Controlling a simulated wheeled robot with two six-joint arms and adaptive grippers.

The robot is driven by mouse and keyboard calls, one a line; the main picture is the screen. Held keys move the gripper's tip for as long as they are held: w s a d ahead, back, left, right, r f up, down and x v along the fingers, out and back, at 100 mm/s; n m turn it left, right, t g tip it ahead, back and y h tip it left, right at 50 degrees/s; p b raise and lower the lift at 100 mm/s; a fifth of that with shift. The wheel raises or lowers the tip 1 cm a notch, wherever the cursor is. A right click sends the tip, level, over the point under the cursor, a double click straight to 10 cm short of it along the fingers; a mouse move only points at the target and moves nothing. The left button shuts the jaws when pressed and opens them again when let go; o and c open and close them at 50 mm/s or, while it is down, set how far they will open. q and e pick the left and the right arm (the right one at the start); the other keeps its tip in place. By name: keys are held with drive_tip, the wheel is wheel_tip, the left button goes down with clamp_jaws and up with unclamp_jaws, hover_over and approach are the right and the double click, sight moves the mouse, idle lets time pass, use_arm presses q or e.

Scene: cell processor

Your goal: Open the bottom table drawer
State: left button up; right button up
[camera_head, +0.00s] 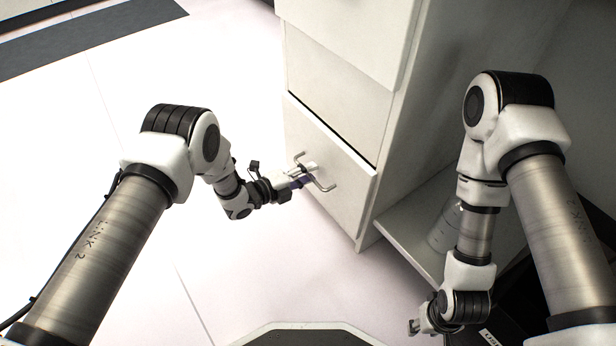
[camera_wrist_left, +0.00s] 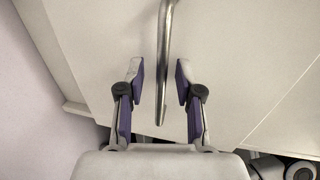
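The bottom drawer (camera_head: 335,190) is a white front low on the cabinet in the head view, with a metal bar handle (camera_head: 322,184). A thin dark gap runs along its top edge; I cannot tell if it is slightly open. My left gripper (camera_head: 308,173) is at the handle. In the left wrist view the handle (camera_wrist_left: 164,60) passes between the two purple-padded fingers of my left gripper (camera_wrist_left: 161,85), which is open with clearance on both sides. My right gripper (camera_head: 414,327) hangs low at the right, away from the drawer; its fingers are too small to read.
An upper drawer front (camera_head: 355,35) sticks out above a recessed panel (camera_head: 335,90). The cabinet side (camera_head: 440,110) and a low shelf (camera_head: 410,230) with a clear vessel (camera_head: 442,232) lie to the right. The pale floor (camera_head: 90,110) to the left is free.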

use_arm(q)
drive_tip(key=shift+w, duration=0.1)
clamp_jaws()
drive_tip(key=f+p+v, duration=0.3)
drive_tip(key=p+v, duration=0.4)
drive_tip(key=v, duration=0.8)
drive_tip(key=s+a+f+p+v, duration=0.1)
drive_tip(key=f+p+v, duration=0.2)
drive_tip(key=p+v, duration=0.4)
drive_tip(key=v, duration=0.9)
drive_tip(key=shift+f, duration=0.15)
